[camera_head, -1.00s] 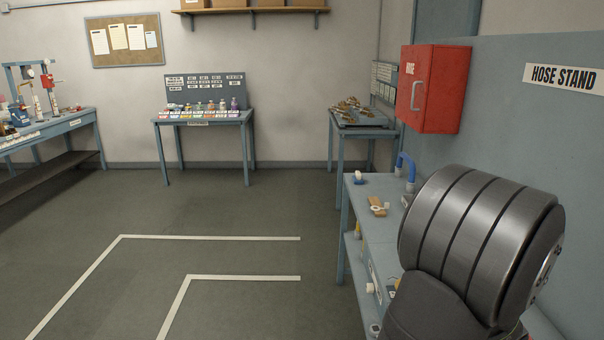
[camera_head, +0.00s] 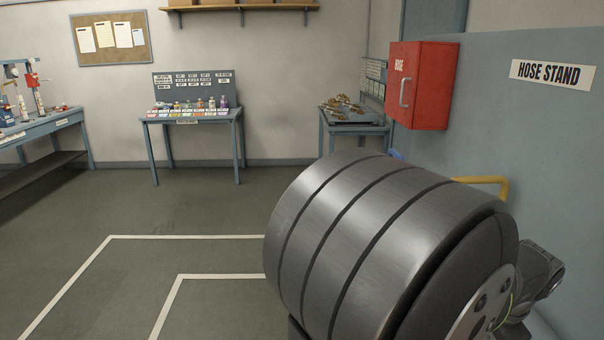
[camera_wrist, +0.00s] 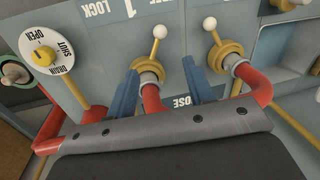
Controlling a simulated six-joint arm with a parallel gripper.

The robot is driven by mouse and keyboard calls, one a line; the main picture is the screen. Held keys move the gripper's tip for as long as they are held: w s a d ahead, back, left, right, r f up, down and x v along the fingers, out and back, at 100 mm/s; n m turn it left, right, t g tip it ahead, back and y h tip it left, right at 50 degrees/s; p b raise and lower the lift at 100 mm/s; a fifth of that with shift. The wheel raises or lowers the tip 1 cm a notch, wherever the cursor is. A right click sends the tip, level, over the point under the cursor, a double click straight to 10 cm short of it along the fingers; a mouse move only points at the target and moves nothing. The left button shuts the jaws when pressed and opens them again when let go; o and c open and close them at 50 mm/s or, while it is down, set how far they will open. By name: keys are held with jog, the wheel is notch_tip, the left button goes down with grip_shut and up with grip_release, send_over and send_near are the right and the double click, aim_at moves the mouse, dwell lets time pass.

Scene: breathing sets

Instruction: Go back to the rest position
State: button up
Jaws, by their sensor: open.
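My gripper (camera_wrist: 160,82) shows in the wrist view as two blue fingers spread apart. Nothing is clasped between them. A brass valve (camera_wrist: 150,66) with a white-knobbed lever and a red hose lies beyond the gap. A second brass valve (camera_wrist: 226,55) of the same kind stands to the right of the fingers. I cannot tell how far the fingertips are from the valves or whether they touch. In the head view my large grey arm link fills the lower right, and the gripper's fingers cannot be made out there.
A drain dial (camera_wrist: 47,55) with a yellow knob is at the wrist view's left. The head view shows a red hose cabinet (camera_head: 422,86), a yellow pipe (camera_head: 484,182), a bottle table (camera_head: 192,116) and a brass-parts table (camera_head: 352,122). Marked floor (camera_head: 90,265) at left is open.

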jog(key=w+f, duration=0.1)
jog(key=f, duration=0.4)
jog(key=w+f, duration=0.1)
jog(key=f, duration=0.4)
jog(key=w+f, duration=0.1)
jog(key=f, duration=0.4)
jog(key=shift+a+f, duration=0.1)
jog(key=shift+a, duration=0.15)
jog(key=shift+s, duration=0.2)
jog(key=shift+s+a+n, duration=0.2)
jog(key=shift+s+n, duration=0.3)
jog(key=shift+n, duration=0.2)
